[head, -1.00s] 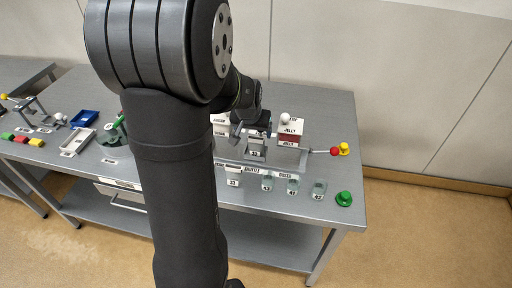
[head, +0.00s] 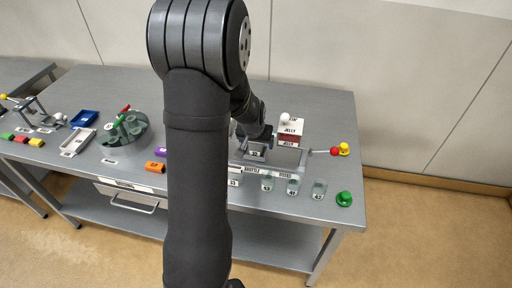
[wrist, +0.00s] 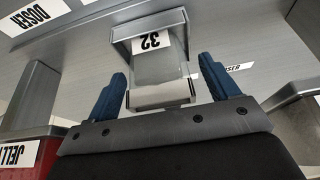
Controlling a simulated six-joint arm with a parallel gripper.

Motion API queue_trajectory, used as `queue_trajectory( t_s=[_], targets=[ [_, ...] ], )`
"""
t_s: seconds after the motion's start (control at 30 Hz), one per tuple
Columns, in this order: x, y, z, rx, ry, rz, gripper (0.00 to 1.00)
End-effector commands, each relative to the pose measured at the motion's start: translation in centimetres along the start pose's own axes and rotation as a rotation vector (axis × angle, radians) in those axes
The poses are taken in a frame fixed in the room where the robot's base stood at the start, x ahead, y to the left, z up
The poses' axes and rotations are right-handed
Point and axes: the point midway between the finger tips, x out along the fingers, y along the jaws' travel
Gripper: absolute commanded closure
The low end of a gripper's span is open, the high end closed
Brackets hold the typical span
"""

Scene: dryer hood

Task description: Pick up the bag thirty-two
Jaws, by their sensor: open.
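Bag thirty-two (head: 254,153) is a grey block-like bag with a white label reading 32. It stands upright at the shuttle station on the table. In the wrist view the bag (wrist: 160,95) shows at centre, with its label upside down. My gripper (wrist: 165,88) is open, with one blue finger on each side of the bag's narrower part and a visible gap on both sides. In the head view my gripper (head: 258,138) is just behind and above the bag, and its fingertips are partly hidden.
The red and white JELLY box (head: 290,132) stands right of the bag; it also shows in the wrist view (wrist: 28,150). A lever with a red knob (head: 334,151), several numbered glass containers (head: 293,186) and a green button (head: 344,198) are to the right and front.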

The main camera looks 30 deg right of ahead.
Motion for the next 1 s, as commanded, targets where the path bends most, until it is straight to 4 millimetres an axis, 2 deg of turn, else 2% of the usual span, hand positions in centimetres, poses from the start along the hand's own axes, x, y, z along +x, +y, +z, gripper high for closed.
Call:
queue_trajectory(
  t_s=[0.07, 0.3, 0.4, 0.67, 0.77, 1.0],
  targets=[
    [0.0, 0.0, 0.0, 0.000, 0.000, 0.000, 0.20],
    [0.0, 0.0, 0.0, 0.000, 0.000, 0.000, 0.65],
    [-0.1, 0.0, 0.0, 0.000, 0.000, 0.000, 0.72],
    [-0.7, 0.0, -0.3, 0.000, 0.003, 0.000, 0.72],
    [-2.0, 0.0, -0.9, 0.000, 0.004, 0.000, 0.72],
    [-6.5, 0.0, -2.8, 0.000, 0.006, 0.000, 0.72]
  ],
)
